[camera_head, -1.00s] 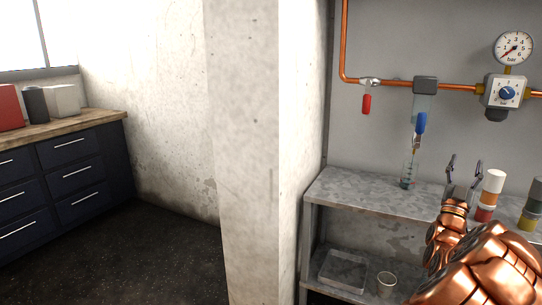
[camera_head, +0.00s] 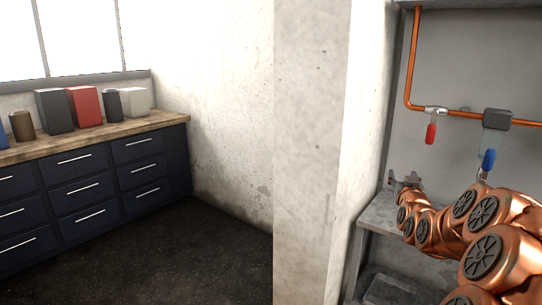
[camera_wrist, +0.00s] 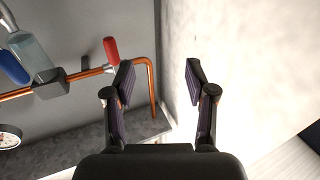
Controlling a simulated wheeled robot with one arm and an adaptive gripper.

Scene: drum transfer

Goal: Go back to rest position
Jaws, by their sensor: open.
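My gripper (camera_wrist: 160,85) is open and empty in the wrist view, its two dark fingers apart with only wall and shelf behind them. In the head view my gripper (camera_head: 405,180) is at the left end of the metal shelf (camera_head: 378,214), close to the pale wall edge. My copper-coloured arm reaches in from the right and hides most of the shelf and what stands on it.
A copper pipe (camera_head: 411,60) with a red-handled valve (camera_head: 431,133) and a blue handle (camera_head: 488,161) runs on the grey back wall. A concrete pillar (camera_head: 310,150) stands left of the alcove. A dark-blue drawer counter (camera_head: 75,205) stands at the left, with open floor (camera_head: 190,255) before it.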

